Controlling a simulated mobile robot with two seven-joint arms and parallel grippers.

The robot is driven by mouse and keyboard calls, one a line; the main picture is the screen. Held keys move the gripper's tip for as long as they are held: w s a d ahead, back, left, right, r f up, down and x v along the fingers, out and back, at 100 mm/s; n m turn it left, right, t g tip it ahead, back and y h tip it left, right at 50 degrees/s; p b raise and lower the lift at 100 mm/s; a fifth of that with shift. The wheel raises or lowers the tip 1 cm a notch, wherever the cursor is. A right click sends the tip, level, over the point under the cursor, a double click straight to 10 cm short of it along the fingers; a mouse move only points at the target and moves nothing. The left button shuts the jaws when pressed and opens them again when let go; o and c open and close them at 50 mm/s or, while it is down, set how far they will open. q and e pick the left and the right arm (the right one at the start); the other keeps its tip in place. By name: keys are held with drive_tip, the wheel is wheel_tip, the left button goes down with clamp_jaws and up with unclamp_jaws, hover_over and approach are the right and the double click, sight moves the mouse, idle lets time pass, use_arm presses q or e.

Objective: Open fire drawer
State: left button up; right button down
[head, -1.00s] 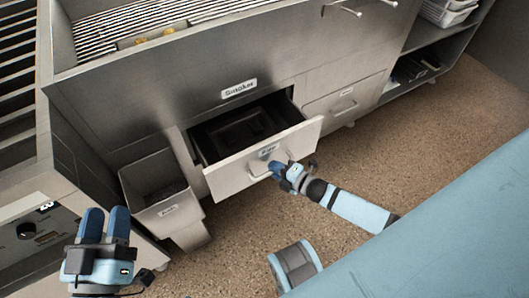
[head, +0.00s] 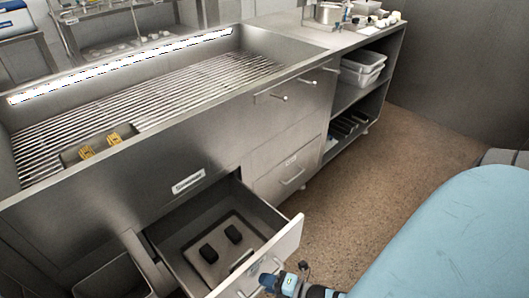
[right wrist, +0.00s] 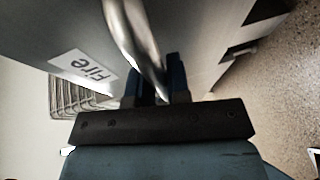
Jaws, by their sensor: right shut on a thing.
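The fire drawer (head: 284,254) is pulled well out from under the grill. Inside it a tray holds two dark blocks (head: 233,233). My right gripper (head: 268,281) is at the drawer's front, at the bottom of the head view. In the right wrist view the "Fire" label (right wrist: 85,70) shows on the drawer front. There the curved metal handle (right wrist: 130,35) runs between the blue fingers of my right gripper (right wrist: 158,88), which is shut on it. My left gripper is out of view.
A grill with a slatted grate (head: 150,95) is above the drawer. A closed drawer (head: 285,175) is to the right. Open shelves hold white tubs (head: 362,70). A bin (head: 110,280) stands left of the drawer. Speckled floor (head: 400,165) is clear to the right.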

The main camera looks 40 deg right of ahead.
drive_tip(key=c, duration=1.1)
unclamp_jaws()
drive_tip(key=shift+s+d, duration=0.15)
drive_tip(key=shift+s, duration=0.1)
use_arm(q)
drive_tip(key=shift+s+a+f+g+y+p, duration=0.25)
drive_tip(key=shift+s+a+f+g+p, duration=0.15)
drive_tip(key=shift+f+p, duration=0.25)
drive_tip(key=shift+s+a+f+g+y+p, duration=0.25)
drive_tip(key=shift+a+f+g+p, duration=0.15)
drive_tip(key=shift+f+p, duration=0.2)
use_arm(e)
drive_tip(key=v, duration=1.3)
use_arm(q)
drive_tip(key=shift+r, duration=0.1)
use_arm(e)
drive_tip(key=shift+s+d+r, duration=0.1)
